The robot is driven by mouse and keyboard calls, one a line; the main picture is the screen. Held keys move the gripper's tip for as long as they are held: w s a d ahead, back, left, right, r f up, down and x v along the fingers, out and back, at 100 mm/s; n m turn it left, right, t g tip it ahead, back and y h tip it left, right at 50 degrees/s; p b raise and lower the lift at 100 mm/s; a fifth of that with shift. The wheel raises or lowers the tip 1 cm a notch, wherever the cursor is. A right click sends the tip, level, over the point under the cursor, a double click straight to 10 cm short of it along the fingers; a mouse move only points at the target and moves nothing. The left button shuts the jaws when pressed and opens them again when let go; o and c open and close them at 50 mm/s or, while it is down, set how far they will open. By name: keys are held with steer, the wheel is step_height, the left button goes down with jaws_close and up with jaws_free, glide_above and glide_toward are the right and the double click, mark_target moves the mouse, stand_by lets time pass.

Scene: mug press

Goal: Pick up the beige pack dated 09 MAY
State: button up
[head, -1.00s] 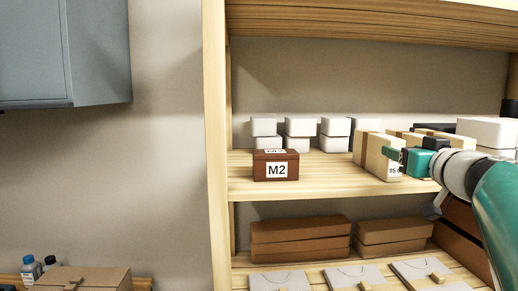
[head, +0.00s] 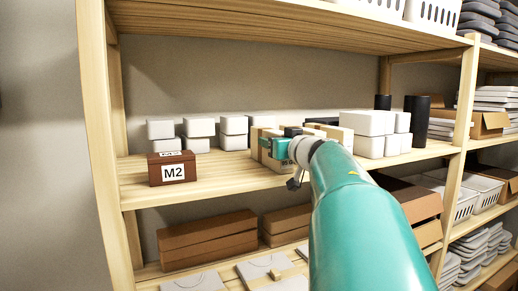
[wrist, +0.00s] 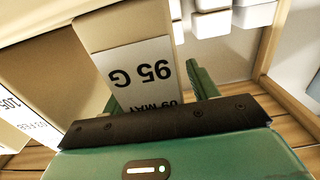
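The beige pack dated 09 MAY (wrist: 120,28) is in the wrist view, its white label upside down, reading 95 G and a partly hidden 09 MAY. The green fingers of my gripper (wrist: 158,98) stand on either side of its label end. They look open, with a small gap on the right; contact on the left is unclear. In the head view my gripper (head: 272,142) is at the front of the beige packs (head: 267,161) on the middle shelf. My arm hides much of them there.
Another beige pack (wrist: 35,75), labelled 105 and FEB, stands close on the left in the wrist view. White boxes (head: 368,123) stand right of my gripper, and a brown M2 box (head: 172,168) left. The shelf board between M2 and the packs is clear.

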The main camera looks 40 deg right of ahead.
steer(key=c, duration=1.1)
steer(key=shift+r, duration=0.15)
